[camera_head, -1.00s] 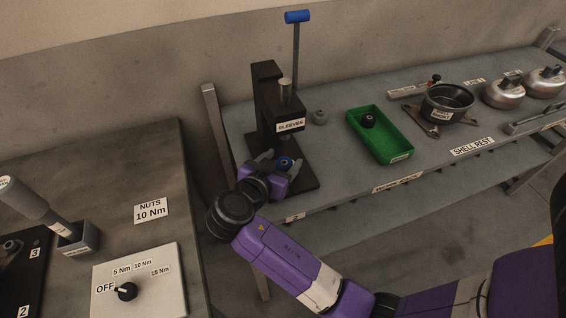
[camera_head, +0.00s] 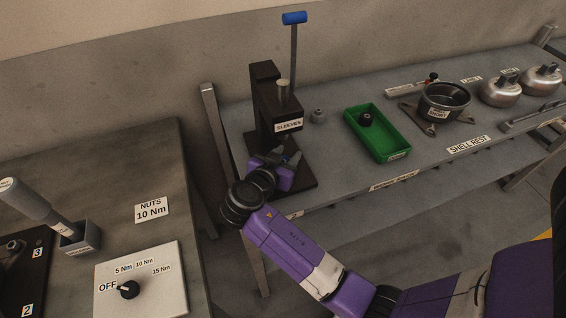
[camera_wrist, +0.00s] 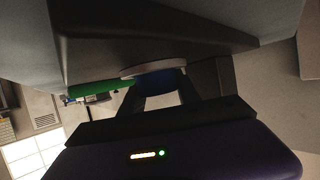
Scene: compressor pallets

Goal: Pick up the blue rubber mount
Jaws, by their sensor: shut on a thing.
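The blue rubber mount (camera_wrist: 163,84) shows in the wrist view between my two fingers, with a pale grey disc at its upper edge. My gripper (camera_wrist: 160,96) is shut on it. In the head view my purple gripper (camera_head: 280,157) is at the base of the black press (camera_head: 264,100) labelled SLEEVES. There the mount is mostly hidden by the fingers. I cannot tell whether the mount still touches the press base.
A green tray (camera_head: 393,148) with a dark round part (camera_head: 366,119) stands right of the press. A small grey part (camera_head: 318,116) sits between them. A black pot (camera_head: 444,99) and silver shells (camera_head: 500,91) are farther right. The press's blue-ended lever (camera_head: 295,18) rises above my gripper.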

